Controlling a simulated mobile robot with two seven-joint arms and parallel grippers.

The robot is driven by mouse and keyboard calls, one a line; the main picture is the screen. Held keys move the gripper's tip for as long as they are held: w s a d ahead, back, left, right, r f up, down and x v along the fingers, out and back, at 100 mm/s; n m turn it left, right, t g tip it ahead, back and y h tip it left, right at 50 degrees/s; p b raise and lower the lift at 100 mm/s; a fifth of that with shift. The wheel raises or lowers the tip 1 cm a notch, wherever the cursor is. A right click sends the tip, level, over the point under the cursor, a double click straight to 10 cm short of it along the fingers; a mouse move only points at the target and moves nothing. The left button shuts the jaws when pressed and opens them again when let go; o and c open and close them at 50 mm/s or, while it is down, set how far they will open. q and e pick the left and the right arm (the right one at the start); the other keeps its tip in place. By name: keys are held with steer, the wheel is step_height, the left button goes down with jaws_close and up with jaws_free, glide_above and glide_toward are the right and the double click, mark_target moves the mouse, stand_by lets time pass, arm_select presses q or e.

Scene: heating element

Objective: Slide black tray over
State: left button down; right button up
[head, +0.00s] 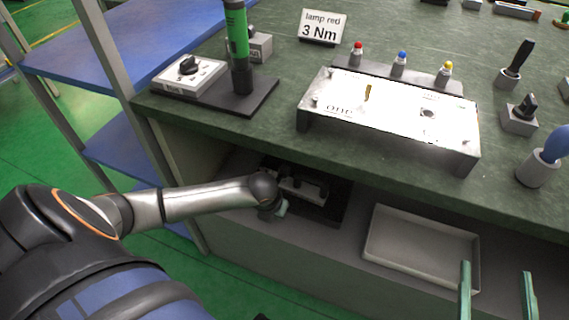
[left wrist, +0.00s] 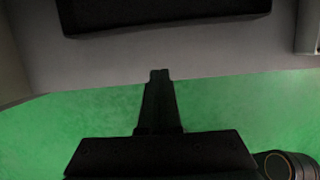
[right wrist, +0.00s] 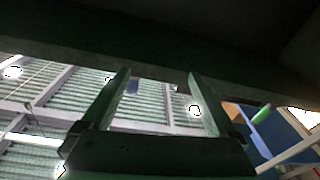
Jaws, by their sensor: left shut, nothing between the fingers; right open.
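The black tray (head: 336,212) lies on the lower shelf under the green workbench, with a grey metal part (head: 303,188) on it. In the left wrist view the front edge of the black tray (left wrist: 165,22) runs across the top. My left gripper (head: 282,208) is at the tray's front left side, partly hidden by my wrist. Its fingers (left wrist: 160,74) are shut and empty, with a visible gap to the tray edge in the left wrist view. My right gripper (head: 497,275) is open and empty at the lower right; its spread fingers also show in the right wrist view (right wrist: 160,76).
A light grey bin (head: 376,252) stands on the lower shelf to the right of the black tray. The benchtop (head: 255,130) above carries a white-topped fixture (head: 390,112), a screwdriver stand and several tools. A blue shelf rack (head: 150,40) stands on the left.

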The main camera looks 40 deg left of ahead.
arm_select(q)
steer(key=b+x, duration=0.1)
steer(key=x, duration=0.2)
steer(key=shift+f, duration=0.1)
steer(key=b+x, duration=0.1)
steer(key=x, duration=0.1)
steer(key=shift+w+f+b, duration=0.1)
steer(key=shift+f+b, duration=0.2)
steer(key=shift+f, duration=0.05)
steer(key=w, duration=0.1)
steer(key=w+b, duration=0.1)
steer(key=shift+w+a, duration=0.35)
steer(key=shift+w+a+r, duration=0.1)
steer(key=shift+w, duration=0.4)
arm_select(e)
steer(key=s+a+r+n+t+y, duration=0.1)
steer(key=s+r+n+t+y, duration=0.1)
steer(key=r+y, duration=0.3)
steer(key=s+r+n+t+y, duration=0.2)
steer(key=s+r+n+y, duration=0.2)
steer(key=r, duration=0.6)
steer(key=shift+s+a+n+y, duration=0.4)
steer(key=shift+s+n, duration=0.2)
steer(key=shift+n, duration=0.1)
